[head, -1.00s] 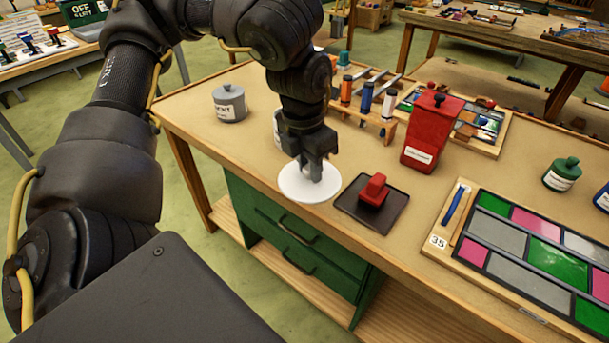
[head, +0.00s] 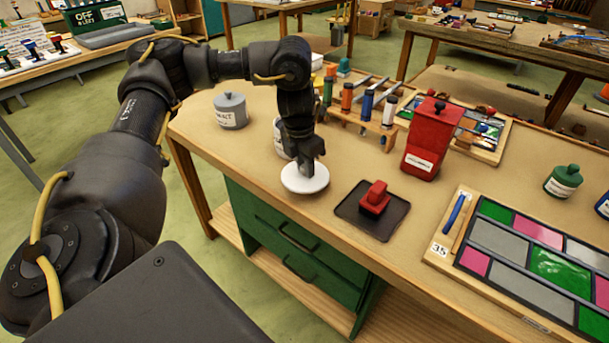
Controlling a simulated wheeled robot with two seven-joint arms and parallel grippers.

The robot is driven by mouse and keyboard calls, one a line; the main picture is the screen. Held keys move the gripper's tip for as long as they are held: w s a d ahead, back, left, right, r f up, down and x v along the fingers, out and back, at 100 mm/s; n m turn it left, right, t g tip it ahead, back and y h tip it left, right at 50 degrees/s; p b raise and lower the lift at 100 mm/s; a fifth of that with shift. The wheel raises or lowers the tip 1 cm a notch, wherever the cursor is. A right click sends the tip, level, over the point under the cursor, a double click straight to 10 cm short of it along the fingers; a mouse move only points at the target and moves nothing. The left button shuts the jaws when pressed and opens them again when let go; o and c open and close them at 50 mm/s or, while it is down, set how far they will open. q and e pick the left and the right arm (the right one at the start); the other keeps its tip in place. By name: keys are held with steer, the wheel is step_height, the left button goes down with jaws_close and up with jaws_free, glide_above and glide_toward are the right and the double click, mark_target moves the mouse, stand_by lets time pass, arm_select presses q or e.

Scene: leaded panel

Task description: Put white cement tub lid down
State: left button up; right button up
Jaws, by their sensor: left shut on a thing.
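The white cement tub lid (head: 305,182) is a round white disc near the front left of the wooden bench. My left gripper (head: 309,170) comes down from above and is shut on the lid at its middle. The lid is level and at or just above the bench top; I cannot tell whether it touches. A white tub (head: 281,140) stands just behind the gripper, mostly hidden by my left arm. My right gripper is not in view.
A black tray with a red block (head: 374,200) lies right of the lid. A grey lidded tub (head: 230,110) stands behind left. A red canister (head: 430,140), a rack of tubes (head: 366,105) and a leaded panel (head: 540,255) are further right. The bench's front edge is close.

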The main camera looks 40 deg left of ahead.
mark_target(304, 175)
arm_select(q)
steer(key=shift+w+a+f+b, duration=0.1)
steer(key=shift+f+b, duration=0.05)
steer(key=shift+f, duration=0.8)
steer(key=shift+w+a+f+b, duration=0.1)
steer(key=shift+f+b, duration=0.05)
steer(key=shift+f, duration=0.75)
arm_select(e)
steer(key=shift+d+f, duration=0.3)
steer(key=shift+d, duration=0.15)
arm_select(q)
steer(key=shift+s+r, duration=0.1)
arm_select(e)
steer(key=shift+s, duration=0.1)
arm_select(q)
steer(key=o, duration=1)
steer(key=shift+f, duration=0.2)
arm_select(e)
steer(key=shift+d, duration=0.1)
